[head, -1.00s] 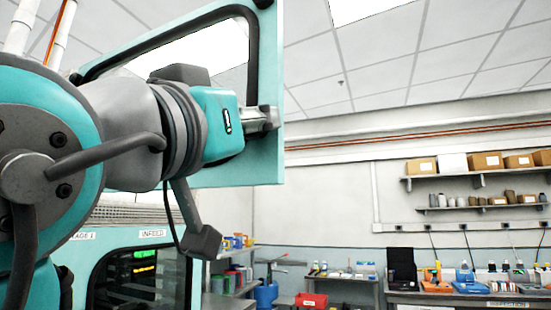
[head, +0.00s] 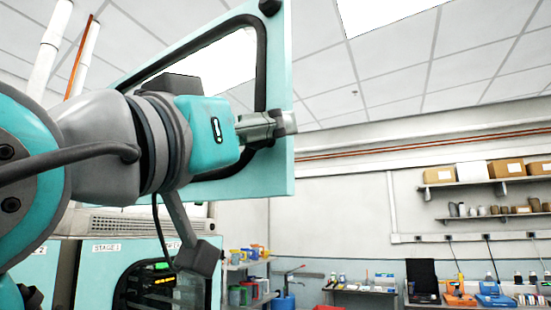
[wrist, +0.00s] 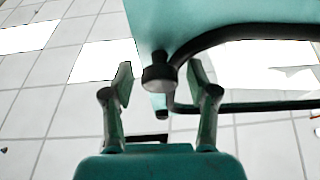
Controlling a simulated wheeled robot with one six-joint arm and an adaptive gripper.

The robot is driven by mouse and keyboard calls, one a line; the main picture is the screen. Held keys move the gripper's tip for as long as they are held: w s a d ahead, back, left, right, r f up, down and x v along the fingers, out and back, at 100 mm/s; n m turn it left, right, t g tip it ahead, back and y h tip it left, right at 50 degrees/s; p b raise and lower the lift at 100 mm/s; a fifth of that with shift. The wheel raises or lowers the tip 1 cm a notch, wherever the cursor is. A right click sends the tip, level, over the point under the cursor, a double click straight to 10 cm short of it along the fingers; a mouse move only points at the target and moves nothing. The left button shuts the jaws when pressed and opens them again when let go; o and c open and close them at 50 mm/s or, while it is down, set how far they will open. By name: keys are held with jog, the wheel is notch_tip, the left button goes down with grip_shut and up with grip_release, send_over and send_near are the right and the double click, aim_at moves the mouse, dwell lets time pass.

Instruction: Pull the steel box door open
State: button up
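The teal door panel (head: 281,160), with a dark-rimmed window, stands raised and tilted in the upper middle of the head view. My gripper (head: 270,126) is at its right edge, on the near side. In the wrist view, my gripper (wrist: 162,80) has its two fingers apart, one on each side of a dark round knob (wrist: 158,76) at the door's edge. Gaps show between the knob and both fingers. The door (wrist: 185,20) fills the top right there. Whether any finger touches the door is hard to tell. The door's hinge side is hidden behind my arm.
Below the door stand teal cabinets, one labelled STAGE 1 (head: 107,247), with a dark window. Coloured bins on a rack (head: 250,280), a bench (head: 362,288) and wall shelves with cardboard boxes (head: 508,168) lie farther back right. The space just right of the door looks clear.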

jog(key=v, duration=0.7)
jog(key=shift+s, duration=0.25)
jog(key=shift+a, duration=0.15)
jog(key=shift+w+f, duration=0.1)
